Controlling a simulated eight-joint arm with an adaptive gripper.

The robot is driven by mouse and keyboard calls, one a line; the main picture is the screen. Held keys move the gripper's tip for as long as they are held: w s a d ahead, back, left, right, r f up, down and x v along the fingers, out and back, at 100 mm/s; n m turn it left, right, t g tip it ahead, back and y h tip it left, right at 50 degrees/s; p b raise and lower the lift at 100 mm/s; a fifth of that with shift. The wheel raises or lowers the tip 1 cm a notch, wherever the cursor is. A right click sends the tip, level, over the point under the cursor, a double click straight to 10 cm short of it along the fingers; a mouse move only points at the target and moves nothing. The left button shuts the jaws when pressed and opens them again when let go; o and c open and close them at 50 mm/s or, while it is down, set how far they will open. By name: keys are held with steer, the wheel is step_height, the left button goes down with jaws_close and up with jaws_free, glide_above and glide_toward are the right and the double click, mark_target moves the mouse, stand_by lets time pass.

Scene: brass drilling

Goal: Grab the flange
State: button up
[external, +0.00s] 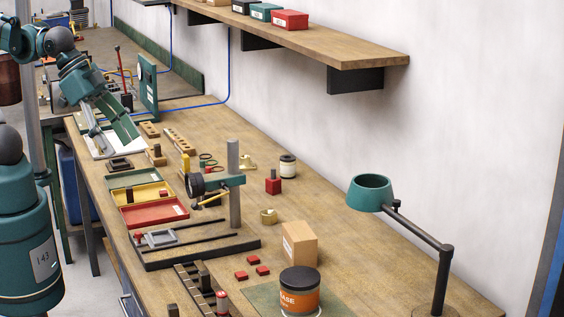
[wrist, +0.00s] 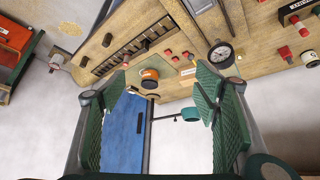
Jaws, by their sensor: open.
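Two small brass pieces lie on the wooden bench in the external view. One is a short round brass piece (external: 268,216) on open wood right of the drill stand. The other is a brass piece (external: 247,162) behind the stand's column. I cannot tell for sure which is the flange, and I cannot pick it out in the wrist view. My gripper (external: 116,142) is over the far left end of the bench, well away from both pieces. In the wrist view my gripper (wrist: 160,92) has its green ribbed fingers wide apart with nothing between them.
The drill stand (external: 234,190) rises mid-bench, beside green, yellow and red trays (external: 152,213). A cardboard box (external: 299,244), an orange and black tin (external: 300,292) and a lamp (external: 371,192) stand nearer the camera. A shelf (external: 330,49) overhangs along the wall.

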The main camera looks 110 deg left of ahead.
steer(key=w+a+r+n+g+y, duration=0.1)
steer(key=w+a+n, duration=0.2)
steer(key=w+a, duration=0.45)
steer(key=w+a+n+g, duration=0.1)
steer(key=w+a+n, duration=0.25)
steer(key=a, duration=0.75)
steer(key=w+a+f+n+g+b, duration=0.1)
steer(key=w+a+f+n, duration=0.1)
steer(key=a, duration=0.7)
steer(key=w+a+f+n+g+b, duration=0.1)
steer(key=w+a+f+n, duration=0.1)
steer(key=a, duration=0.7)
steer(key=n+g+h, duration=0.1)
steer(key=n+g, duration=0.2)
steer(key=n, duration=0.7)
glide_above(245, 157)
steer(key=shift+m, duration=0.25)
step_height(245, 157, down, 21)
steer(key=shift+w+d+f, duration=0.1)
steer(key=shift+w+d, duration=0.05)
steer(key=shift+s+a+f, duration=0.25)
steer(key=shift+a, duration=0.05)
steer(key=shift+f, duration=1.3)
